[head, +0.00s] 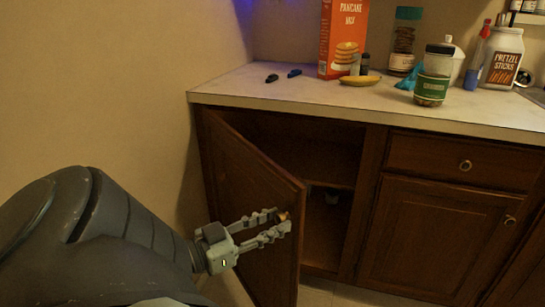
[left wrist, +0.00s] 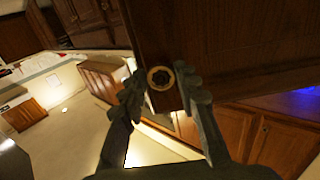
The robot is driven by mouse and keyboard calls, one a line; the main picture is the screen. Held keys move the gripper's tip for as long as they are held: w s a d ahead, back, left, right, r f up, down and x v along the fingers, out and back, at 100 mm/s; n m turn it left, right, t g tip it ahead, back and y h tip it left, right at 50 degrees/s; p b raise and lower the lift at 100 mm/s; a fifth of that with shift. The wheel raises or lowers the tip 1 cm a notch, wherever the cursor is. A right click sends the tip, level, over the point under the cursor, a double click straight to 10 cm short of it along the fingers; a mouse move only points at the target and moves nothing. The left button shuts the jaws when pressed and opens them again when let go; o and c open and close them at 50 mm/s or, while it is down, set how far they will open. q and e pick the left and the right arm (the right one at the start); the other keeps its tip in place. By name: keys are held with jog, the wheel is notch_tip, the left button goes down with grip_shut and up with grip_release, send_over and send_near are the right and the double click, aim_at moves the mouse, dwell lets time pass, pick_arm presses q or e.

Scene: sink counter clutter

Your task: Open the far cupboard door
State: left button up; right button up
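The far cupboard door (head: 245,190) is brown wood and stands swung well out from its frame at the left end of the counter. The dark cupboard interior (head: 315,155) with a shelf shows behind it. The door's round brass knob (head: 284,216) is near its free edge. My left gripper (head: 279,221) comes in from the left with its fingertips on both sides of the knob. In the left wrist view the knob (left wrist: 160,78) sits between the fingertips (left wrist: 160,84), which appear to touch it. My right gripper is in neither view.
The counter (head: 235,90) holds a pancake mix box (head: 342,40), a yellow banana-like item (head: 360,80), a green-labelled jar (head: 433,78) and a pretzel jar (head: 502,58). A closed drawer (head: 450,160) and closed door (head: 430,230) are to the right. The wall is close at left.

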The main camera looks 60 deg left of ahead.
pick_arm(q)
jog(key=o, duration=0.3)
jog(key=s, duration=1.2)
